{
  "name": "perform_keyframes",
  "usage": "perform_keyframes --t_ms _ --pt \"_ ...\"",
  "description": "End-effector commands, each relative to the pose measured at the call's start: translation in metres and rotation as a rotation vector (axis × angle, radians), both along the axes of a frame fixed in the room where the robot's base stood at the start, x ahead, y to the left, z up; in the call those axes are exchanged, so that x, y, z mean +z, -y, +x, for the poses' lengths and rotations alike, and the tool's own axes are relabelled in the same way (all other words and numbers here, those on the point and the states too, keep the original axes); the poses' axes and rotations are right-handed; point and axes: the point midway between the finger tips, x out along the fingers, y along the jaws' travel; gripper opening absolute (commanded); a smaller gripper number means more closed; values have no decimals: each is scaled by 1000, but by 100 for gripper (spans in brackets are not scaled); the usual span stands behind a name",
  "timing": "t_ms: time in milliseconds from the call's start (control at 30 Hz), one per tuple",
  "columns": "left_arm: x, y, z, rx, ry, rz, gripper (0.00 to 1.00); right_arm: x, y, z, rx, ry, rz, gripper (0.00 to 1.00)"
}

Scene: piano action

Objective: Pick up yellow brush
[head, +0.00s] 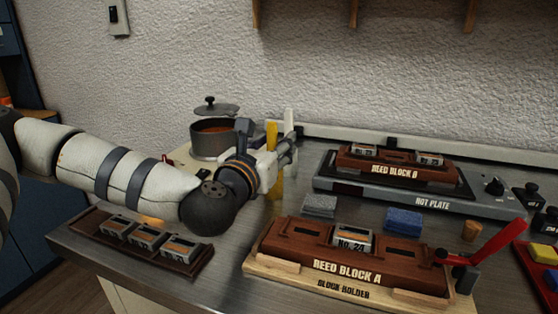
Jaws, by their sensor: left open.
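A yellow upright thing (272,135), likely the yellow brush, stands at the back of the metal counter, right of the pot. Its upper part shows above my left gripper (287,150) and a yellow part shows below it; the middle is hidden. My left gripper is open, reaching in from the left at the yellow thing. I cannot tell whether the fingers are around it or in front of it. A white upright handle (289,122) stands just right of it. My right gripper is not in view.
A lidded pot (211,138) stands behind my left wrist. Reed block A (325,247) on its block holder (262,269) is at the front, with a red lever (497,240). The hot plate (345,190) bears reed block B (393,166). Grey (320,205) and blue (404,221) pads lie between.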

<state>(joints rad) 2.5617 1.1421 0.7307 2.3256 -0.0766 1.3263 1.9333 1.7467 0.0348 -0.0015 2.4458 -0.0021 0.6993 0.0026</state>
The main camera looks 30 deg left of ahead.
Motion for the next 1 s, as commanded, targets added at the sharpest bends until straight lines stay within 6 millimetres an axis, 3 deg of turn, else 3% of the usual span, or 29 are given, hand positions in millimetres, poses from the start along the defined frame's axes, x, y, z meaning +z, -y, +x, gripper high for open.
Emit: perform_keyframes --t_ms 67,267,600,833,1000 --pt "0 0 0 -1 0 0 40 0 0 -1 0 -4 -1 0" --pt "0 0 0 -1 0 0 0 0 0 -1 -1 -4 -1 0" --pt "4 0 0 -1 0 -1 0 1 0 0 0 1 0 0" --pt "66 0 -1 0 14 -1 0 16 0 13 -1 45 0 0" --pt "96 0 0 0 8 0 0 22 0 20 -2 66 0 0"
